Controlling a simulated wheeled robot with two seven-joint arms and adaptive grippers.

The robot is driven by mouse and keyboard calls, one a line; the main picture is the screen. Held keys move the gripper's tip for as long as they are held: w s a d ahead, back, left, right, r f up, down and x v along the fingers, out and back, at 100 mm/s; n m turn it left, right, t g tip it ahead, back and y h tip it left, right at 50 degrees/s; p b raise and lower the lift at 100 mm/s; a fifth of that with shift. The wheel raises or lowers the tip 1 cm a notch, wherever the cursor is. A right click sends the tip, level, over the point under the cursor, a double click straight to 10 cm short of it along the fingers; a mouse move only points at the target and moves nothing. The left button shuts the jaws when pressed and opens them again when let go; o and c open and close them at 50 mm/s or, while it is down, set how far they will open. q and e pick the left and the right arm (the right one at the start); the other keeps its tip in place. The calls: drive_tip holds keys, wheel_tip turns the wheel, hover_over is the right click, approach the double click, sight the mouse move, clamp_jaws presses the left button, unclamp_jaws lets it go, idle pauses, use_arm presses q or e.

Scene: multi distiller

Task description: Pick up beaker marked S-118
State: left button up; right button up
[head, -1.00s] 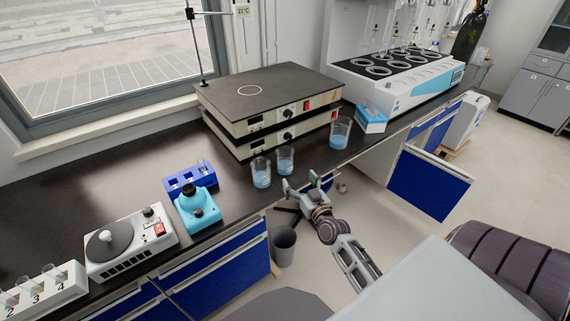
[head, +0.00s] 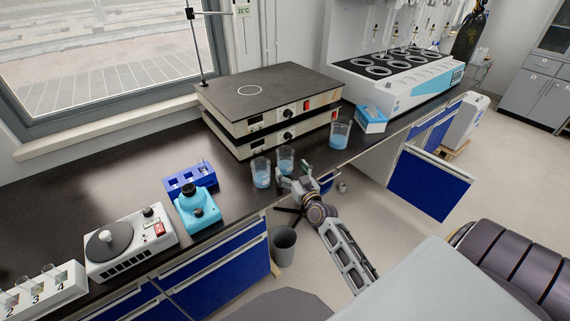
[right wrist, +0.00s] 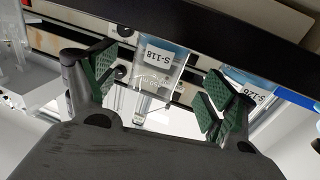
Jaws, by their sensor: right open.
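The beaker marked S-118 (right wrist: 158,58) is clear glass with blue liquid and a white label. It shows upside down in the right wrist view, between and a little beyond my spread green-padded fingers. In the head view it appears to be the beaker (head: 286,156) just behind my right gripper (head: 294,175). My right gripper is open and empty at the bench's front edge; it also shows in the right wrist view (right wrist: 160,86). I cannot tell whether a finger touches the glass. My left gripper is out of view.
A similar beaker marked S-128 (right wrist: 246,86) stands close beside, to the left in the head view (head: 261,173). Another beaker (head: 340,133) stands farther right. Stacked hot plates (head: 270,95) are behind. A blue rack (head: 188,178) and a cyan device (head: 198,208) stand left.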

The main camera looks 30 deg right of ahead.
sight(289, 165)
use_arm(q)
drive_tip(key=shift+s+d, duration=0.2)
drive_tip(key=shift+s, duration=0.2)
use_arm(e)
drive_tip(key=shift+w, duration=0.1)
drive_tip(key=shift+w+d+f, duration=0.1)
drive_tip(key=shift+w+d, duration=0.1)
drive_tip(key=shift+w, duration=0.8)
drive_tip(key=shift+w+d, duration=0.15)
drive_tip(key=shift+w, duration=0.85)
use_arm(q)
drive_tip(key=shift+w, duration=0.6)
use_arm(e)
drive_tip(key=shift+w, duration=0.45)
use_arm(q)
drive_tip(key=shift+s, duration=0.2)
use_arm(e)
drive_tip(key=shift+c, duration=0.3)
drive_tip(key=c, duration=1.1)
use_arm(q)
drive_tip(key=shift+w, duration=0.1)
use_arm(e)
drive_tip(key=shift+c, duration=0.2)
drive_tip(key=shift+r, duration=0.35)
